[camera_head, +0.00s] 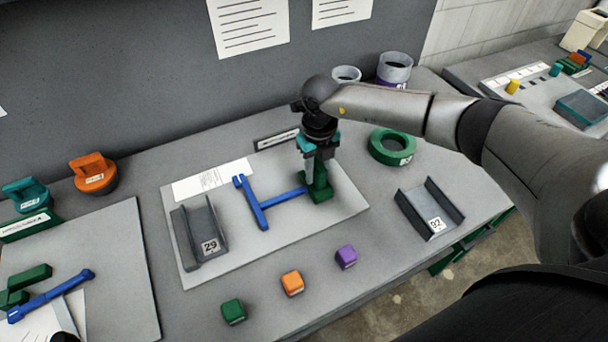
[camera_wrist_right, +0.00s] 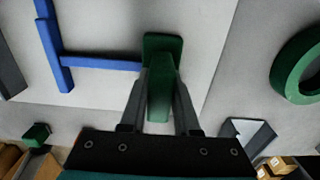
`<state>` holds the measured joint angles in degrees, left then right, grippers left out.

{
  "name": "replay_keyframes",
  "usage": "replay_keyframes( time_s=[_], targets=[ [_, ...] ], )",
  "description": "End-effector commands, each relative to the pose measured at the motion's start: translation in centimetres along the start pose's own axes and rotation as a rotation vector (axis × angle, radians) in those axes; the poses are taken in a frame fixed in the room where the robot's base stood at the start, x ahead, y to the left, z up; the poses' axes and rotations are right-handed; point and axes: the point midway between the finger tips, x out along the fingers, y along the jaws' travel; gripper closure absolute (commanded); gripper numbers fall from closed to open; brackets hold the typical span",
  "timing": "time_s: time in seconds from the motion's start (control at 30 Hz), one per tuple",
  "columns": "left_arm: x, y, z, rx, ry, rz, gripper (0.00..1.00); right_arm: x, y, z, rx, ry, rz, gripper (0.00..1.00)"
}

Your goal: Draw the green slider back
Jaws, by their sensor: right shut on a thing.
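The green slider (camera_head: 322,192), a green base with an upright grip, stands on the right part of a light grey board (camera_head: 340,215). My right gripper (camera_head: 313,172) comes down from above, and its fingers are shut on the slider's upright grip. The right wrist view shows the grip (camera_wrist_right: 160,88) between the two fingers (camera_wrist_right: 158,100). A blue T-shaped piece (camera_head: 256,206) lies left of the slider; its crossbar reaches the slider's left side. Whether they are joined is hard to tell. A dark shape at the bottom left edge may be my left gripper; its fingers are unclear.
A grey channel marked 29 (camera_head: 187,240) stands on the board's left. A channel marked 92 (camera_head: 428,208) and a green ring (camera_head: 392,147) are to the right. Green (camera_head: 233,311), orange (camera_head: 292,283) and purple (camera_head: 346,257) blocks line the front. Another board (camera_head: 120,250) lies left.

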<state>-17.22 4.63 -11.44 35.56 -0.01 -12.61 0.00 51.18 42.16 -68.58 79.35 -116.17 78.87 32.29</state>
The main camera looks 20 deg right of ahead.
Motion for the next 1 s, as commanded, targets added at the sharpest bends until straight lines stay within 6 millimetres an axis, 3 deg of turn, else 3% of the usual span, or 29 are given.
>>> replay_keyframes(
  time_s=[0.2, 0.23, 0.47, 0.77, 0.87, 1.0],
  targets=[
    [0.0, 0.0, 0.0, 0.000, 0.000, 0.000, 0.00, -0.2, -0.5, 0.1, 0.005, -0.003, -0.009, 1.00],
    [0.0, 0.0, 0.0, 0.000, 0.000, 0.000, 0.00, -0.2, -0.6, 0.1, 0.005, -0.003, -0.009, 0.67],
    [0.0, 0.0, 0.0, 0.000, 0.000, 0.000, 0.00, -0.1, -0.4, 0.1, 0.004, -0.003, -0.008, 0.41],
    [-0.1, 0.0, 0.0, 0.000, 0.000, 0.000, 0.00, -0.3, -0.3, 0.1, 0.002, -0.002, -0.005, 0.40],
    [-0.1, 0.0, -0.1, 0.000, 0.000, 0.000, 0.00, -1.2, -0.3, 0.1, 0.002, -0.003, -0.005, 0.40],
    [-0.4, 0.0, -0.1, 0.000, 0.000, 0.000, 0.00, -3.9, -0.3, 0.2, 0.001, -0.007, -0.005, 0.40]
  ],
)
